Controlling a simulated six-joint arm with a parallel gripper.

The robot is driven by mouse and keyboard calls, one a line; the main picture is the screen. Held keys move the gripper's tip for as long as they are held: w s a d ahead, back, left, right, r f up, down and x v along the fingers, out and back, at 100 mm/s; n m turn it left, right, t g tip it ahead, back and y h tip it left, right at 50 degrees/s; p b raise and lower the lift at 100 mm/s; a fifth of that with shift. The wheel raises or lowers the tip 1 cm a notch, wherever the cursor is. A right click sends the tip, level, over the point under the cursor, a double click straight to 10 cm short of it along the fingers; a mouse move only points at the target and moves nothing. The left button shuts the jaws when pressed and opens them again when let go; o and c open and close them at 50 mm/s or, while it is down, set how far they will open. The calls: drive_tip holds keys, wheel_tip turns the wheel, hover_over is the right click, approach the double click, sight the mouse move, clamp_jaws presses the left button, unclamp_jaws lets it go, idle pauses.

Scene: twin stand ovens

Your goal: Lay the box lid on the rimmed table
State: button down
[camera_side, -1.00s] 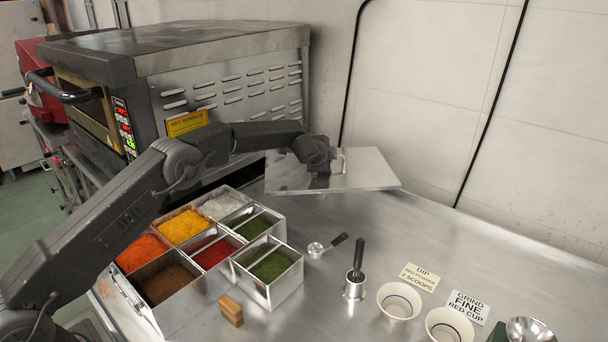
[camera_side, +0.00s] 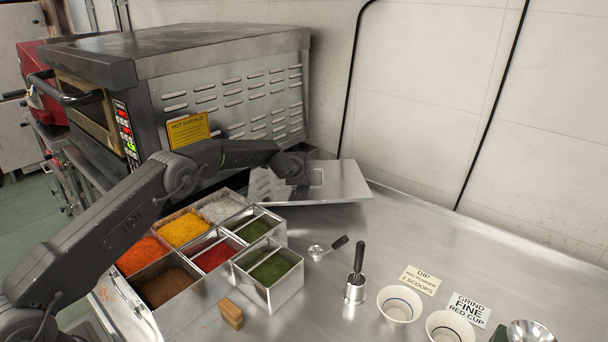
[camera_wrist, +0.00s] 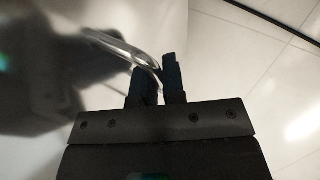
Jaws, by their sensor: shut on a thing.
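The box lid (camera_side: 340,184) is a flat, shiny metal plate at the back of the steel table (camera_side: 420,235), beside the oven. My gripper (camera_side: 303,172) is at the lid's upper side, and my arm hides part of the plate. In the wrist view the two dark fingers (camera_wrist: 158,84) are closed around the lid's curved metal handle (camera_wrist: 125,46). I cannot tell whether the lid's underside touches the table. The open spice box (camera_side: 190,290), with several compartments of coloured powder, stands to the front left of the lid.
The oven (camera_side: 230,95) stands close behind and left of the lid. A small scoop (camera_side: 318,250), an upright dark-handled tool (camera_side: 356,285), white cups (camera_side: 398,303) and a wooden block (camera_side: 231,313) are further forward. The table right of the lid is bare.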

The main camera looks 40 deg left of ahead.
drive_tip(key=shift+f, duration=0.4)
drive_tip(key=shift+f, duration=0.35)
drive_tip(key=shift+f, duration=0.25)
drive_tip(key=c, duration=1.6)
unclamp_jaws()
drive_tip(key=shift+f, duration=0.15)
drive_tip(key=o, duration=0.4)
